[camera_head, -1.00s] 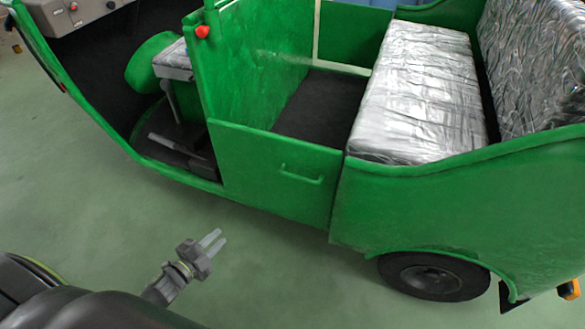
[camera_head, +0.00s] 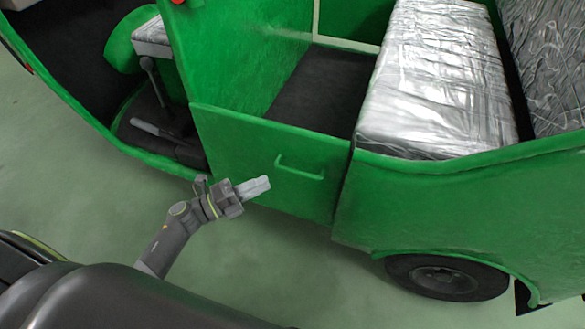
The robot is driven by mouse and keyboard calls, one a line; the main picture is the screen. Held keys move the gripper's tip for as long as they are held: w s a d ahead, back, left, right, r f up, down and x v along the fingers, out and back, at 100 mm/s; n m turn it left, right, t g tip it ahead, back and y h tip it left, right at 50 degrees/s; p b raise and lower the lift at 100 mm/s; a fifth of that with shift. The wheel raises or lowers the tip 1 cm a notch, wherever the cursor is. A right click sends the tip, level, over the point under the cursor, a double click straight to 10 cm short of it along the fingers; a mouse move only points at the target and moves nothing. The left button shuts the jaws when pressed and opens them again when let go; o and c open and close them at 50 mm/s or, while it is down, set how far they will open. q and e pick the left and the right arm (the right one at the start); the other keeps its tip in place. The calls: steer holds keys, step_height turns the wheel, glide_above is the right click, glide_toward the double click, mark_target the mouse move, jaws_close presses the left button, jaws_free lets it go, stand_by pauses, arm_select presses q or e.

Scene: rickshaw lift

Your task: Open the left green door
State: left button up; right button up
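The left green door (camera_head: 265,160) is the low panel in the side of the green rickshaw, in the middle of the head view. It looks shut, flush with the body. Its green bar handle (camera_head: 300,170) sits near the upper right of the panel. My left gripper (camera_head: 258,187) is in front of the door, to the left of and slightly below the handle, with its fingers pointing right toward it. The handle is not between the fingers. The two pale fingers overlap in this view, so their gap cannot be judged. My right gripper is out of view.
Behind the door are the dark cabin floor (camera_head: 325,95) and a silver covered bench (camera_head: 435,85). The rear wheel (camera_head: 445,277) stands to the right of the door. The driver's area with a lever is at the left. The green floor (camera_head: 290,275) in front is clear.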

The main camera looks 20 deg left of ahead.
mark_target(293, 169)
arm_select(q)
steer(key=x, duration=0.9)
steer(key=shift+w+d, duration=0.15)
steer(key=shift+c, duration=0.4)
jaws_close()
